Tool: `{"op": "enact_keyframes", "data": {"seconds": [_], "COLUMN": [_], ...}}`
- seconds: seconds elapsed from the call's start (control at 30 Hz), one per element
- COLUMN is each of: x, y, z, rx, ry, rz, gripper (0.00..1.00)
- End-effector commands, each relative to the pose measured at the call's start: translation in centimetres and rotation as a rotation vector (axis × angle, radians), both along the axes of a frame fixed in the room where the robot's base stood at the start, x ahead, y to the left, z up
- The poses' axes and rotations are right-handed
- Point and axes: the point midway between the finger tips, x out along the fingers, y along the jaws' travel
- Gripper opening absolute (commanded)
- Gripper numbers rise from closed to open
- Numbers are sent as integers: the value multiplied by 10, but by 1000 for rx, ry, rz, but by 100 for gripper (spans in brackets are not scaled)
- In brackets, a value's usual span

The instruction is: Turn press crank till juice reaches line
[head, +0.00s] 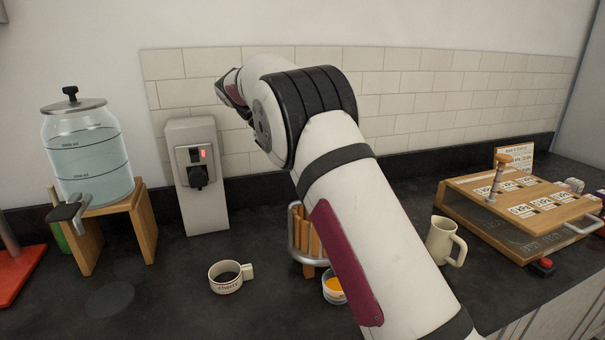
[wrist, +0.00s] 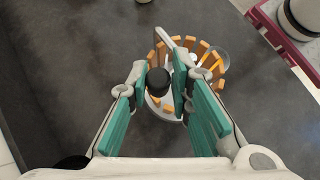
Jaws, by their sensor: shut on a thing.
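The juice press (head: 298,235) has a ring of wooden slats in a grey metal frame; my arm hides much of it in the head view. In the wrist view the slatted press (wrist: 203,48) lies beyond my fingers. My gripper (wrist: 160,76), with teal pads, is shut on the black crank knob (wrist: 158,82), seen between its fingertips. In the head view my gripper is hidden behind the arm. A small clear cup with orange juice (head: 335,288) stands at the press's front. Its marked line is too small to read against the juice level.
A cream mug (head: 443,241) and a wooden rack with cards (head: 520,205) stand right. Dark counter lies free between.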

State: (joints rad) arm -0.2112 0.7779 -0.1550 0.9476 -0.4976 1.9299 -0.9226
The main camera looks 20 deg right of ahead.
Motion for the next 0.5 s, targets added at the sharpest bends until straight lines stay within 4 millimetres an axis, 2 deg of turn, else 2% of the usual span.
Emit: {"op": "enact_keyframes", "data": {"seconds": [0.03, 0.5], "x": [0, -1], "y": [-4, -8], "z": [-5, -5], "rx": [-2, -2], "ry": [9, 14], "rz": [-28, -113], "gripper": [0, 0]}}
